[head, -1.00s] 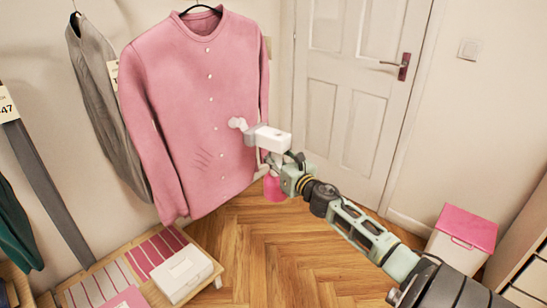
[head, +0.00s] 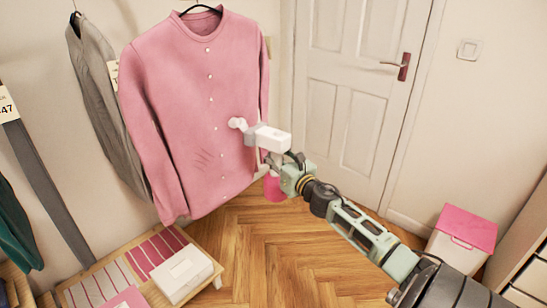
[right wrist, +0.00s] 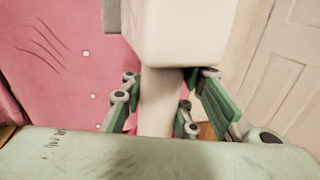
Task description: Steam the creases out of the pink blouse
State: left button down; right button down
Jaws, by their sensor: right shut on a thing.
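The pink blouse (head: 180,110) hangs on a dark hanger (head: 201,9) against the wall, with white buttons down its front. Dark crease lines show on its lower front, left of the buttons in the head view, and at the upper left in the right wrist view (right wrist: 42,40). Another small crease shows near the left sleeve. My right gripper (head: 291,172) is shut on the handle of a white steamer (head: 270,138) with a pink lower part (head: 274,188). The steamer's round head (head: 237,123) points at the blouse, right of the creases; whether it touches cannot be told. My left gripper is out of view.
A grey garment (head: 108,110) hangs left of the blouse. Below stands a wooden bench (head: 203,242) with a striped pink cloth (head: 150,255) and a white box (head: 183,274). A pink-lidded bin (head: 466,227) stands at the right, near the door (head: 345,90). The floor between is clear.

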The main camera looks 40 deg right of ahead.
jog(key=shift+r, duration=0.2)
jog(key=a+f, duration=0.3)
jog(key=a, duration=0.4)
jog(key=s+a+f+b, duration=0.1)
jog(key=a+f, duration=0.2)
jog(key=a, duration=0.5)
jog(key=shift+a, duration=0.2)
dwell(1.4)
dwell(2.9)
jog(key=s+d+b, duration=0.1)
jog(key=s, duration=1.1)
dwell(0.4)
jog(key=shift+f, duration=0.1)
